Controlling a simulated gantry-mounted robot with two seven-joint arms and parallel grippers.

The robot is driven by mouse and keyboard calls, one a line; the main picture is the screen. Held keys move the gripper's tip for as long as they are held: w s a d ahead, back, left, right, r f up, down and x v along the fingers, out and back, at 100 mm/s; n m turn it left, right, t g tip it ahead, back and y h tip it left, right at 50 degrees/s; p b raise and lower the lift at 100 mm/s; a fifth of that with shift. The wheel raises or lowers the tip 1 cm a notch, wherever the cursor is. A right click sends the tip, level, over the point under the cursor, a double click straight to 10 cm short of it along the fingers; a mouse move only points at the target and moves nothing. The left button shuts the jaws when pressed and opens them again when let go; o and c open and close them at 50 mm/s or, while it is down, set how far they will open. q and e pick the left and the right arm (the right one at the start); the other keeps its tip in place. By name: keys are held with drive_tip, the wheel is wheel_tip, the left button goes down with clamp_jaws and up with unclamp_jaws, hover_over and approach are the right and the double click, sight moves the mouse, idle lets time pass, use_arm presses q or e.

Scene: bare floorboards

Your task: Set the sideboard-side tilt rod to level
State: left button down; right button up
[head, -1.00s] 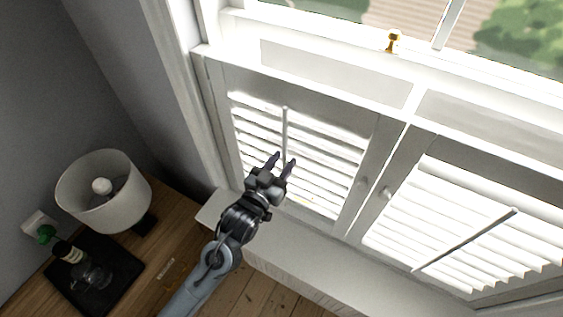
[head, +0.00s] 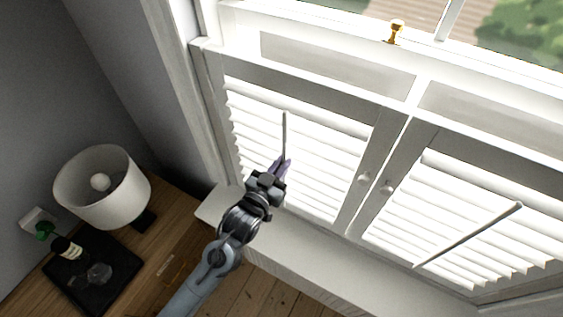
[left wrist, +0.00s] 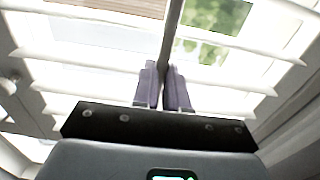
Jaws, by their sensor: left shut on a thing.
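Two louvred shutter panels stand below the window. The left panel, on the sideboard's side, carries an upright tilt rod (head: 285,132) in front of its white slats (head: 328,150). My left gripper (head: 282,165) is shut on the lower part of this rod. In the left wrist view the rod (left wrist: 173,25) runs up from between the purple fingers (left wrist: 164,88), and greenery shows through gaps between the slats. The other panel has a slanting tilt rod (head: 468,236) over its slats. My right gripper is not in view.
A wooden sideboard (head: 165,243) at the left holds a white lamp (head: 101,187) and a black tray (head: 110,262) with a bottle (head: 66,247). Shutter knobs (head: 364,178) and a brass window catch (head: 396,31) are near. A white ledge (head: 300,255) runs below the panels.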

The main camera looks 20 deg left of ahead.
use_arm(q)
drive_tip(key=c, duration=1.2)
unclamp_jaws()
drive_tip(key=shift+r, duration=0.1)
drive_tip(key=shift+o, duration=0.2)
drive_tip(key=s+a+b, duration=0.1)
drive_tip(key=s+b, duration=0.1)
drive_tip(key=s, duration=0.8)
drive_tip(key=shift+s+a, duration=0.2)
drive_tip(key=shift+s, duration=0.15)
